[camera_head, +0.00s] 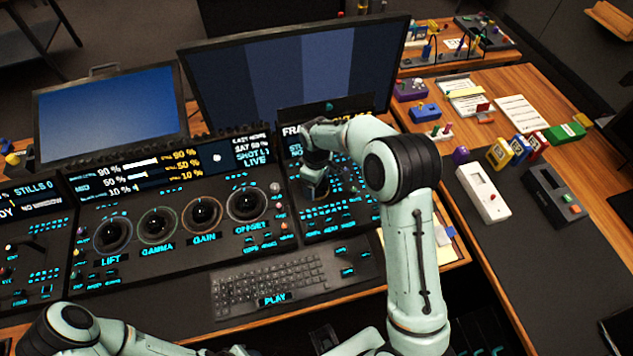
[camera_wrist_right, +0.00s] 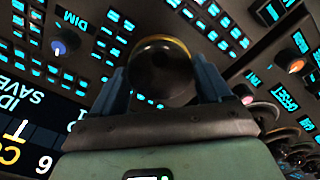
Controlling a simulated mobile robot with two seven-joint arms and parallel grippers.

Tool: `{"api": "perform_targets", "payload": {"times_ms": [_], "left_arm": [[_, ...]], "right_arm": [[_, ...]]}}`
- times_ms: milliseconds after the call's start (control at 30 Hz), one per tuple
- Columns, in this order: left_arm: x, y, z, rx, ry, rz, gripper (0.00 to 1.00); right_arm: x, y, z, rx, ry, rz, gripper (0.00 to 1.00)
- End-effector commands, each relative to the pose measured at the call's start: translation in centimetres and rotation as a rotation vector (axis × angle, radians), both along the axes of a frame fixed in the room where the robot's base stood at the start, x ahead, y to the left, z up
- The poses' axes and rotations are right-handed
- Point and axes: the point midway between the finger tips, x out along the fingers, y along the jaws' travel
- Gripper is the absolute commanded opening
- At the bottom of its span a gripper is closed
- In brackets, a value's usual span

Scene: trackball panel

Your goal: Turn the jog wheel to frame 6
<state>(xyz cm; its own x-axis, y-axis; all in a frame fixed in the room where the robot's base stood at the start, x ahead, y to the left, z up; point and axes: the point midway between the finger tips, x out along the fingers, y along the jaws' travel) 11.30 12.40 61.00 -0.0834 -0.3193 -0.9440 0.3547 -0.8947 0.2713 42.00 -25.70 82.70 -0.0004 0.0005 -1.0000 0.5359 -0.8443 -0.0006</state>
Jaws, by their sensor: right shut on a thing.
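The jog wheel (camera_wrist_right: 160,65) is a dark round knob with a thin yellow-orange ring, seen in the right wrist view. My right gripper (camera_wrist_right: 163,82) has a finger on each side of it and is shut on it. In the head view, my right gripper (camera_head: 316,176) reaches down onto the right-hand panel, and its hand and wrist largely hide the wheel. The panel's display (camera_head: 292,131) shows the start of the word FRAME, but my arm covers much of it. My left gripper is not seen; only part of the left arm shows at the bottom.
Lit buttons surround the wheel. Several trackballs, including the OFFSET one (camera_head: 247,203), lie to the left. A keyboard (camera_head: 270,280) is in front. A large monitor (camera_head: 290,75) stands behind. The right desk holds a white device (camera_head: 482,192) and small coloured boxes.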

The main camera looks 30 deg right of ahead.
Motion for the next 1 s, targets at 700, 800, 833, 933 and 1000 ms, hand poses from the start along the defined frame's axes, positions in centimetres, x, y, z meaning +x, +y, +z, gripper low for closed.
{"api": "perform_targets", "payload": {"times_ms": [700,800,833,933,1000], "left_arm": [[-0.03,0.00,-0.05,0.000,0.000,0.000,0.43],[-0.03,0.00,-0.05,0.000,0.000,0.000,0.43],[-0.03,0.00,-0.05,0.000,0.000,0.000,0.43],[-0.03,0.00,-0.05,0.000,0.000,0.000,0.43],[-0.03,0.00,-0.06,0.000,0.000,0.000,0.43]], "right_arm": [[0.07,-0.04,0.12,-0.001,-0.002,-0.082,0.47],[0.06,-0.04,0.12,-0.001,-0.002,-0.082,1.00],[0.06,-0.03,0.11,-0.001,-0.002,-0.082,1.00],[0.04,-0.02,0.08,0.000,-0.001,-0.082,1.00],[0.03,-0.01,0.07,0.000,-0.001,-0.082,1.00]]}}
